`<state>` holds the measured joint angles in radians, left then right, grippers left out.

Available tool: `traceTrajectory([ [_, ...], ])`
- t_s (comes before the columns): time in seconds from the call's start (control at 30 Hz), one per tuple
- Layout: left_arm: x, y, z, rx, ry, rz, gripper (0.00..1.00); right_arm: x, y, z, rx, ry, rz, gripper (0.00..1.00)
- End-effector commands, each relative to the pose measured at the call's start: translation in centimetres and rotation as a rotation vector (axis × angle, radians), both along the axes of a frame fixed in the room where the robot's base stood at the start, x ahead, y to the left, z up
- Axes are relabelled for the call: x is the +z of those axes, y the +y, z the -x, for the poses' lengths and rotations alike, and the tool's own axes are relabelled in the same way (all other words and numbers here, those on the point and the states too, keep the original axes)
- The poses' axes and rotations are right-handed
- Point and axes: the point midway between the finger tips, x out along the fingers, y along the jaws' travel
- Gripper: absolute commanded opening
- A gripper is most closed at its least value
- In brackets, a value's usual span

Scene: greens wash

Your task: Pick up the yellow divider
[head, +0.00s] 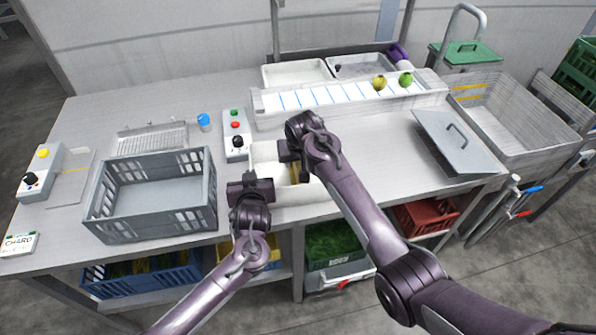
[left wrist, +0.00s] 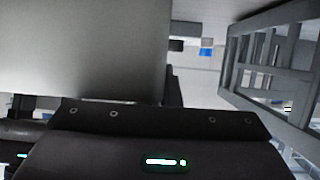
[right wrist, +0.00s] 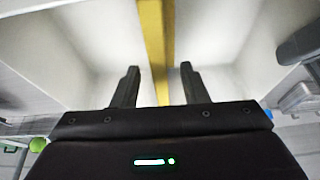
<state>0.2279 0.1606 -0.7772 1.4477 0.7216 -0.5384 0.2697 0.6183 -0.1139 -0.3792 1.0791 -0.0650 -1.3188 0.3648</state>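The yellow divider (right wrist: 152,30) stands inside the white box (head: 305,194) at the table's front edge. In the head view a small part of the divider (head: 294,174) shows under my right gripper (head: 295,165). In the right wrist view my right gripper (right wrist: 158,84) is open, with its two fingers either side of the divider's line and gaps between; contact is not visible. My left gripper (head: 250,187) is at the left side of the white box. In the left wrist view a pale grey surface hides much of its fingers, so its opening is unclear.
A grey crate (head: 152,222) stands left of the box. A control box with buttons (head: 236,134) stands behind the white box. Further back is a long white tray with blue lines (head: 310,98) and two round vegetables. A tilted grey lid (head: 458,152) leans at right beside a basin (head: 520,130).

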Motion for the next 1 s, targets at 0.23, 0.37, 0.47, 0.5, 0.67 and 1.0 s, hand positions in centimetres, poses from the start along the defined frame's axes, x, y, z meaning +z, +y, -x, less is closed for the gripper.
traceTrajectory([
  [0.23,-0.04,0.0,0.02,0.0,0.001,0.0,0.0,-1.09,0.06,-0.53,0.0,-0.003,0.0,0.4],
  [0.37,-0.04,0.0,0.02,0.0,0.001,0.0,0.0,-1.09,0.05,-0.51,0.0,-0.002,0.0,0.4],
  [0.47,-0.05,0.0,0.02,0.0,0.001,0.0,0.0,-1.09,0.05,-0.5,0.0,-0.002,0.0,0.27],
  [0.5,-0.05,0.0,0.02,0.0,0.001,0.0,0.0,-1.09,0.05,-0.5,0.0,-0.002,0.0,0.22],
  [0.67,-0.05,0.0,0.02,0.0,0.001,0.0,0.0,-1.09,0.05,-0.49,0.0,-0.002,0.0,0.01],
  [1.0,-0.05,0.0,0.02,0.0,0.001,0.0,0.0,-0.82,0.05,-0.52,-0.001,-0.003,-0.002,0.0],
])
